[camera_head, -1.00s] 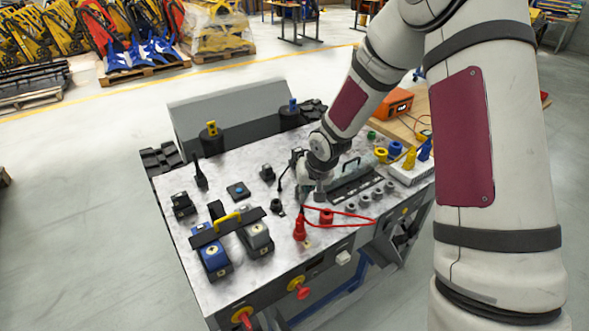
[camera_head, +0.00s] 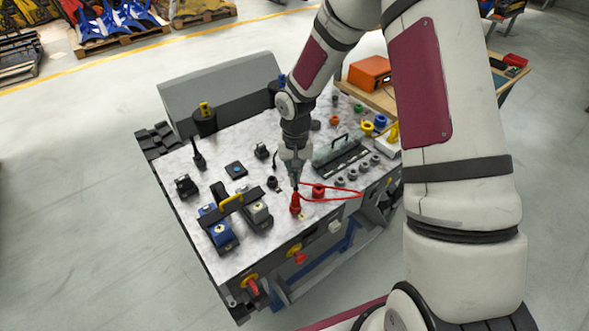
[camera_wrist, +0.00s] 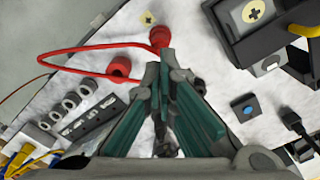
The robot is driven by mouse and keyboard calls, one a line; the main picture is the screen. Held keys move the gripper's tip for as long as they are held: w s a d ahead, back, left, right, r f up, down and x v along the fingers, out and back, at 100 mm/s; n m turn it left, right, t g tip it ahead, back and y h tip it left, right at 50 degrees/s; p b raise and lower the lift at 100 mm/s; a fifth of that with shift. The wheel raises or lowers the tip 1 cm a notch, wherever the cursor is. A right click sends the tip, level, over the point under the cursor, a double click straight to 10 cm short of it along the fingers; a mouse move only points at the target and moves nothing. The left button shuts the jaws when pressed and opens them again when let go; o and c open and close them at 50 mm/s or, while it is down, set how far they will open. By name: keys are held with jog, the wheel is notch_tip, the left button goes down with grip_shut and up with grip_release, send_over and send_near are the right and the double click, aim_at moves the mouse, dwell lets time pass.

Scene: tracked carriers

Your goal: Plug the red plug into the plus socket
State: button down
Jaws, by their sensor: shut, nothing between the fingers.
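The red plug (camera_head: 295,204) stands at the front of the carrier's marbled top. It also shows in the wrist view (camera_wrist: 159,37), just beyond my fingertips, with its red cable looping away. My gripper (camera_head: 295,184) is directly above or behind the plug, pointing down. In the wrist view my gripper (camera_wrist: 159,70) has its fingertips together, with nothing between them; whether they touch the plug is unclear. A disc with a plus sign (camera_wrist: 253,11) is on the grey block (camera_head: 259,215). A small yellow marked tile (camera_wrist: 148,18) lies beside the plug.
A red ring-shaped piece (camera_head: 318,190) lies right of the plug, near the cable. A blue block (camera_head: 219,231) and a yellow handle (camera_head: 231,202) stand left. Several grey cylinders and a black rack (camera_head: 337,156) are right. Red knobs (camera_head: 300,258) project from the front.

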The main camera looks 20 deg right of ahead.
aim_at(296, 193)
notch_tip(296, 193, down, 4)
jog(key=shift+w+r+b, duration=0.1)
jog(key=shift+r+b, duration=0.15)
jog(key=shift+b, duration=0.25)
jog(key=shift+f, duration=0.25)
jog(key=shift+s+f, duration=0.25)
jog(key=shift+f, duration=0.4)
jog(key=shift+r, duration=0.1)
jog(key=shift+w+r+p, duration=0.15)
jog(key=shift+r+p, duration=0.15)
jog(key=shift+r, duration=1.35)
notch_tip(296, 193, up, 11)
jog(key=shift+r, duration=0.2)
jog(key=shift+f, duration=0.1)
